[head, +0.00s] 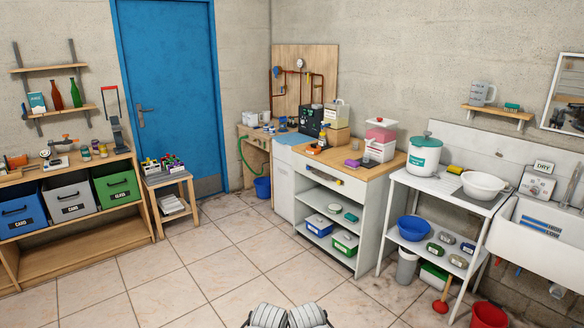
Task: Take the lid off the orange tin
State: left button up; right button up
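I cannot clearly pick out an orange tin or its lid. A small orange object (17,161) sits on the wooden bench at the far left, too small to tell whether it is a tin. Another small orange item (313,149) is on the wooden-topped counter in the middle, also unclear. Two grey ribbed parts of my own arms show at the bottom edge. No gripper fingers can be made out.
The tiled floor (210,270) ahead is clear. The wooden bench (110,162) with bins is left, beside a small side table (165,179). The white counter (350,225), white rack (455,196) and sink (545,235) line the right. A red bucket (489,316) stands on the floor.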

aim_at(313, 148)
jog(key=i, duration=2.35)
jog(key=i+j+z, duration=0.1)
jog(key=i+z, duration=0.15)
jog(key=i, duration=0.3)
jog(key=i+j+z, duration=0.3)
jog(key=i, duration=0.3)
jog(key=i+j+z, duration=0.25)
jog(key=i, duration=0.3)
jog(key=i+j+z, duration=0.25)
jog(key=i+j, duration=0.15)
jog(key=i, duration=0.1)
